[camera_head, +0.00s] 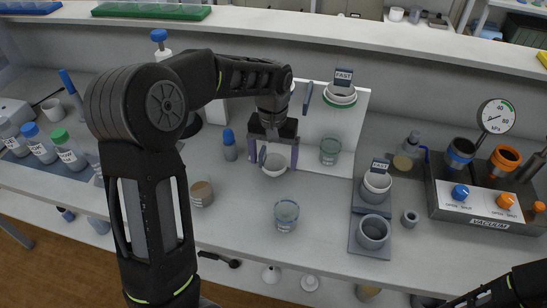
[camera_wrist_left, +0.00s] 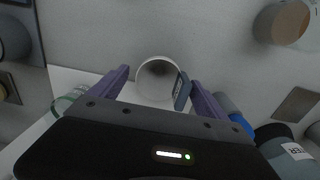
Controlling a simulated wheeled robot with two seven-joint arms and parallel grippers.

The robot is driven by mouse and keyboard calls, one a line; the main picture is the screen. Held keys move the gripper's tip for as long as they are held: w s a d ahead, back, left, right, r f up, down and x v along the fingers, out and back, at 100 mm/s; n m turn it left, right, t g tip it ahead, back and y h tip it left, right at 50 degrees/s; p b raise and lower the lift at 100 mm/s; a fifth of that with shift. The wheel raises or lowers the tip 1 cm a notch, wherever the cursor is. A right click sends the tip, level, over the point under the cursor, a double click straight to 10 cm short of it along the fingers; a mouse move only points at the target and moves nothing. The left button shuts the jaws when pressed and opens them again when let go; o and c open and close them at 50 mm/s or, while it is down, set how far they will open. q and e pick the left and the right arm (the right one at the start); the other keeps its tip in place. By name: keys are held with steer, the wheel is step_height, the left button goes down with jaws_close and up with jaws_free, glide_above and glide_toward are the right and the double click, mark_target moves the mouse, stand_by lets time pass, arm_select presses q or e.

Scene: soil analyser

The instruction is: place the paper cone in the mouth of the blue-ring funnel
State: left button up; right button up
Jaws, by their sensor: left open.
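A white round-mouthed cup-like piece (camera_head: 275,166), which looks like the paper cone, is below my left gripper (camera_head: 278,150). The left wrist view shows its open mouth (camera_wrist_left: 157,74) between the two purple fingers (camera_wrist_left: 160,80), with a small dark tag (camera_wrist_left: 182,91) near the right finger. My left gripper is open around it; I cannot tell whether the fingers touch it. A dark funnel with a blue ring (camera_head: 460,152) stands on the vacuum unit at the right, its mouth open upward. My right gripper is out of view; only my arm shows at the lower right.
A white stand (camera_head: 352,130) holds a FAST-tagged cup with a green ring (camera_head: 341,95). Beakers (camera_head: 286,212) (camera_head: 202,193), a blue-capped bottle (camera_head: 229,145) and grey cup holders (camera_head: 373,231) stand around. An orange-ring funnel (camera_head: 504,160) and gauge (camera_head: 497,116) are on the vacuum unit (camera_head: 483,203).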

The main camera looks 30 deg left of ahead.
mark_target(273, 162)
arm_select(q)
step_height(273, 162, up, 12)
stand_by(0.4)
stand_by(0.5)
